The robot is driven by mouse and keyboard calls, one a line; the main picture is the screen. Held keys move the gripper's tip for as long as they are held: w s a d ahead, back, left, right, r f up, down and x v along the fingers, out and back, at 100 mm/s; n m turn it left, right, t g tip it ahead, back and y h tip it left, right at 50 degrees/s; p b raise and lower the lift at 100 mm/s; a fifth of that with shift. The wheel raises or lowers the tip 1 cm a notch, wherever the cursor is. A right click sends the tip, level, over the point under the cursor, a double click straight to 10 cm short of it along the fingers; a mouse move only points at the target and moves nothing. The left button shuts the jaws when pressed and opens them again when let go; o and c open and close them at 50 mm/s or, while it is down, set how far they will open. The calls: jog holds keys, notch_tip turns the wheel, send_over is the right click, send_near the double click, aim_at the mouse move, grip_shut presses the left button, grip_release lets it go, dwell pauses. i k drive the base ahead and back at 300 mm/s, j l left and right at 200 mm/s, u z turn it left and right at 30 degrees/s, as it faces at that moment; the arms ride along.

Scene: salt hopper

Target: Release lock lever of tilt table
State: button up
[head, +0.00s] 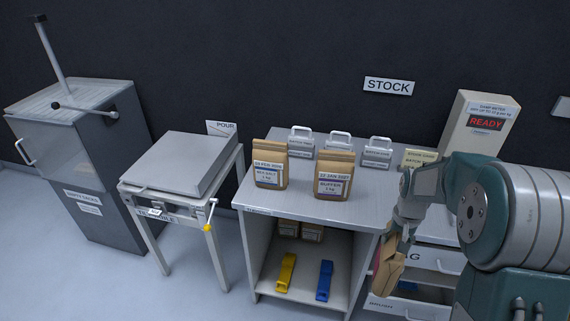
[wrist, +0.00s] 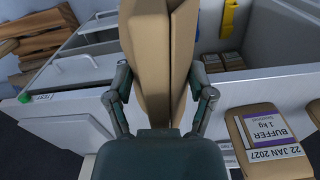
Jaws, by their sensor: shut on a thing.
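The tilt table (head: 178,166) stands left of centre in the head view, its grey top on a light frame. A lever with a yellow knob (head: 208,227) hangs at its front right corner; I take it for the lock lever. My gripper (head: 399,238) is far to the right of it, in front of the stock bench. My gripper is shut on a brown paper bag (head: 388,268). In the wrist view the bag (wrist: 158,60) stands between the two fingers and hides part of the bench behind. The tilt table is not seen in the wrist view.
The stock bench (head: 300,203) carries two brown bags (head: 268,172) and (head: 333,182) and several labelled grey handled items along its back. Drawers (head: 430,257) are below my arm. A grey cabinet (head: 90,165) is at far left. Floor in front is clear.

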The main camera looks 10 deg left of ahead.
aim_at(191, 169)
jog(key=j, duration=3.2)
jog(key=i, duration=0.05)
